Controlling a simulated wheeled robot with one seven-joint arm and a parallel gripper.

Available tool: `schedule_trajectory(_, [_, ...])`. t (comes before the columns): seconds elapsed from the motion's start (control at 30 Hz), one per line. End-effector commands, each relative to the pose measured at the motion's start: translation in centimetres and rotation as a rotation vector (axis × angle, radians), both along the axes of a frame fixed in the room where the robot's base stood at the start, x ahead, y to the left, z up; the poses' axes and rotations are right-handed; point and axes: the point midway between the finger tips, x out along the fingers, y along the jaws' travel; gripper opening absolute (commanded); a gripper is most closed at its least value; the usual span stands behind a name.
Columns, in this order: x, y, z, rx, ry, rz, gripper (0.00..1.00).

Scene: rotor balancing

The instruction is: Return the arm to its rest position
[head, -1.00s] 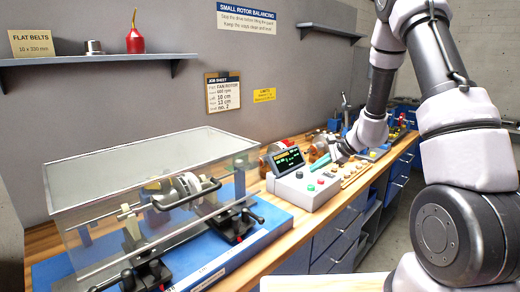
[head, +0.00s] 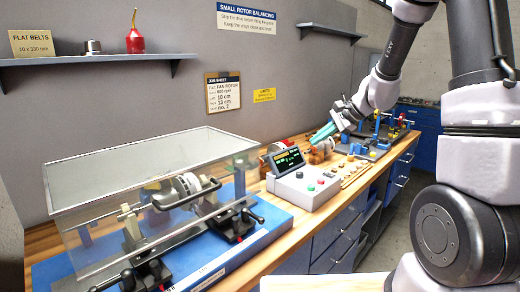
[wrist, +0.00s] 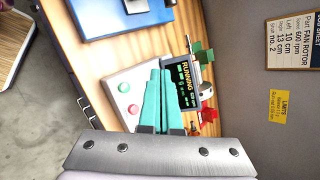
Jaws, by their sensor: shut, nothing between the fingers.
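My gripper (head: 312,142) is in the air above the bench, over and just behind the control box (head: 303,187). Its teal fingers are together with nothing between them. In the wrist view the teal fingers (wrist: 157,88) point across the control box (wrist: 122,92), whose display reads RUNNING. My arm reaches in from the right side of the head view. The balancing machine with its rotor (head: 188,186) sits under a clear guard (head: 85,195) on a blue base at the left.
The wooden bench (head: 372,172) runs back to the right, with small parts and tools beyond the control box. A shelf (head: 95,60) with a red oil can (head: 135,40) is on the wall. Blue drawers (head: 335,238) are below the bench.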

Motion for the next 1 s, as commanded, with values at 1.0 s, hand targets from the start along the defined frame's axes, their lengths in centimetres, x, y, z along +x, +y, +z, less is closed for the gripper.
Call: schedule_trajectory(1.0, [-23.6,-5.4,16.8,-0.748,-0.468,0.427,0.0])
